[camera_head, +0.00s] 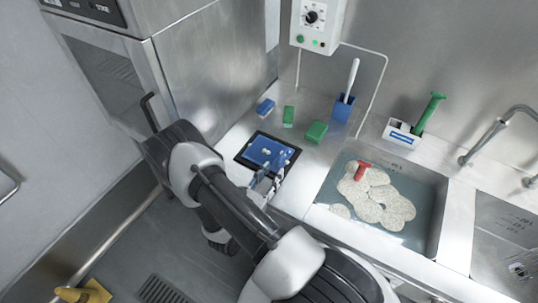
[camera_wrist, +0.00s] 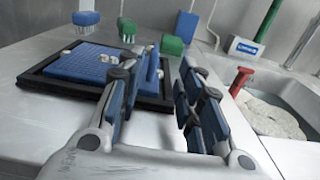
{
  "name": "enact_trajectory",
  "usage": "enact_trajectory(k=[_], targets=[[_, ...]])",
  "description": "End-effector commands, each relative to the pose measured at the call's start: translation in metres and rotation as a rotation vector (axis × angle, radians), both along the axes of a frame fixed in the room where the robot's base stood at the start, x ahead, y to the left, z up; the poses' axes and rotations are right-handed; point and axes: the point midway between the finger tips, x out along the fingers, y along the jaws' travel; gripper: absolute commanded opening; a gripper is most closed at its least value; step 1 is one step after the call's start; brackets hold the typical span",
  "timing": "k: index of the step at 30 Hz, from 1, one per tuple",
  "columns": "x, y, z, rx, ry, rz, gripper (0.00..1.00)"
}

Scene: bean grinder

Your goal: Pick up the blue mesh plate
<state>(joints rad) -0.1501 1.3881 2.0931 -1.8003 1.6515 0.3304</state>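The blue mesh plate (camera_head: 265,150) lies flat in a black square frame (camera_head: 243,161) on the steel counter. It has a few small pale pieces on top. In the wrist view the plate (camera_wrist: 85,66) is ahead and to the left, with an upright blue tab (camera_wrist: 152,64) near its right edge. My gripper (camera_head: 265,182) is at the frame's near right corner. In the wrist view its two fingers (camera_wrist: 162,80) are apart with nothing visibly held between them. The left finger hides part of the plate's right side. I cannot tell whether the fingers touch the plate.
A blue brush (camera_head: 265,107), a green brush (camera_head: 288,116) and a green block (camera_head: 317,131) lie behind the plate. A blue holder (camera_head: 341,108) stands at the wall. A water-filled sink (camera_head: 425,212) with pale round pieces and a red-handled tool (camera_head: 361,170) is to the right.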

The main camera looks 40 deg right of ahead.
Motion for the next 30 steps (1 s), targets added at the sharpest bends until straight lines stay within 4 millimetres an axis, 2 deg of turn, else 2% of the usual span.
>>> enact_trajectory(k=[1, 6, 14, 21, 30], targets=[[0.003, -0.012, -0.001, 0.002, -0.002, -0.008, 0.33], [0.015, -0.037, -0.001, 0.001, -0.003, -0.005, 0.33], [0.024, -0.053, -0.001, 0.001, -0.002, -0.003, 0.33], [0.042, -0.083, -0.003, 0.002, -0.001, -0.004, 0.33], [0.046, -0.09, -0.002, 0.002, 0.0, 0.0, 0.33]])
